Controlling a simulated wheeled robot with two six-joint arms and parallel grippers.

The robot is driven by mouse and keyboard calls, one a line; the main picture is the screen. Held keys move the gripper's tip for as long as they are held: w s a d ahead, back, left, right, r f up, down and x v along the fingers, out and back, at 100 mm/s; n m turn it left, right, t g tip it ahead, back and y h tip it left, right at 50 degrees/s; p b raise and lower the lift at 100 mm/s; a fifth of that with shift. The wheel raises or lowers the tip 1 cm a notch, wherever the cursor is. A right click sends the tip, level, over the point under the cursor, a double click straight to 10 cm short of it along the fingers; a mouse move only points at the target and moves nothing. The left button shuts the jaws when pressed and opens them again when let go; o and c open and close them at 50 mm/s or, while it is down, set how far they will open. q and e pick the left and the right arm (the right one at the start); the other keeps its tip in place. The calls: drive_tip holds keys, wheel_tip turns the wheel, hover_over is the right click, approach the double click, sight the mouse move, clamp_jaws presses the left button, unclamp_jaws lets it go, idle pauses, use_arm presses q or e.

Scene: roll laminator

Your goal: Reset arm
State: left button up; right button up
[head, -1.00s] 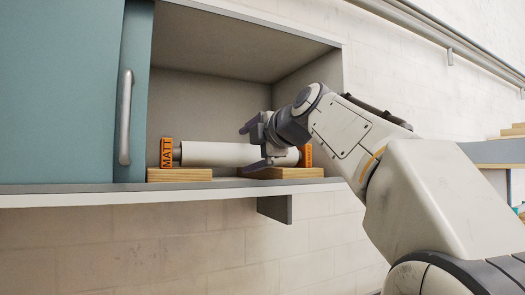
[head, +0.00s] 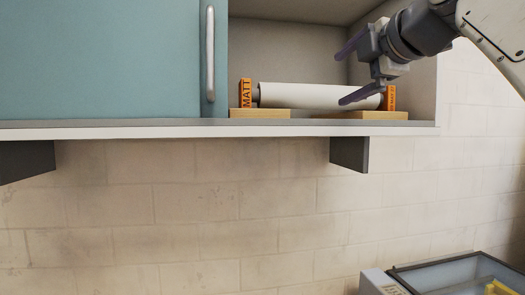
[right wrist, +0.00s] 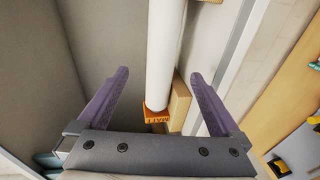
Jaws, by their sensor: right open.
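My right gripper (head: 350,70) is open in the head view, at the front of the open cabinet on the wall. Its purple fingers also show spread in the right wrist view (right wrist: 155,95). A white roll (head: 305,96) with orange MATT end pieces (head: 246,93) lies level on wooden blocks (head: 260,113) in the cabinet. The roll also shows between the fingers in the right wrist view (right wrist: 164,50), beyond them, with no grip on it. The lower finger overlaps the roll's right part in the head view. My left gripper is not in view.
A teal sliding door (head: 100,60) with a metal handle (head: 210,53) covers the cabinet's left side. The shelf edge (head: 200,129) runs along the front, with dark brackets (head: 349,154) below. A machine (head: 450,275) stands at the lower right.

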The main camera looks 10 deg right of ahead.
sight(322, 92)
drive_tip(key=shift+w, duration=0.1)
drive_tip(key=p+x, duration=0.5)
drive_tip(key=x, duration=0.6)
drive_tip(key=shift+r, duration=0.15)
drive_tip(key=shift+w+f, duration=0.4)
drive_tip(key=shift+f, duration=0.2)
drive_tip(key=shift+r, duration=0.35)
